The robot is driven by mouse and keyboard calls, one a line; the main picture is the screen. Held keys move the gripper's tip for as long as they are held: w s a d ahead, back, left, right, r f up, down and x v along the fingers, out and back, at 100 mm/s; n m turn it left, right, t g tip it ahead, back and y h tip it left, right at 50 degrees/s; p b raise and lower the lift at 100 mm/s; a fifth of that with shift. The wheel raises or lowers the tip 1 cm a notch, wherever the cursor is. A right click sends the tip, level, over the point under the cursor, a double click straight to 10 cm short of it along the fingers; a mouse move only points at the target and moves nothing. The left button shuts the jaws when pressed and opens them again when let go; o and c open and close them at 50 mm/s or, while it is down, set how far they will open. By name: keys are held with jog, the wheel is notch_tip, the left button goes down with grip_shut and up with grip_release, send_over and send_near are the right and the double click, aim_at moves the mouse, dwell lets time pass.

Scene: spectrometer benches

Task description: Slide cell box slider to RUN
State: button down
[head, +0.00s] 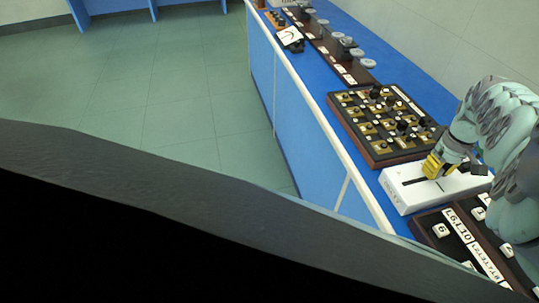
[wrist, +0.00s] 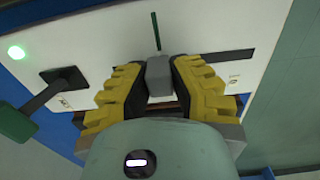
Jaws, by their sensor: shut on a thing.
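The white cell box (head: 405,196) stands on the blue bench at the right of the head view, and its white top (wrist: 215,22) fills the upper wrist view. A thin dark slot runs across its top. The grey slider knob (wrist: 159,75) sits at the slot, with a narrow green strip reaching away from it. My gripper (head: 432,167) is over the box, its yellow fingers (wrist: 159,78) shut on the knob from both sides. The knob is hidden by the fingers in the head view. The RUN marking is too small to read.
A lit green lamp (wrist: 16,52) and a dark lever with a green handle (wrist: 17,125) show beside the slider. A dark board with gold plates and knobs (head: 385,120) stands behind the box. A black labelled panel (head: 455,238) stands in front. Open floor lies left.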

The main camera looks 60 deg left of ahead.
jog(key=shift+s+f, duration=0.1)
jog(key=shift+s, duration=0.05)
jog(key=c, duration=1.1)
grip_release()
jog(key=shift+s+a, duration=0.1)
jog(key=shift+o, duration=1.4)
notch_tip(320, 180, up, 12)
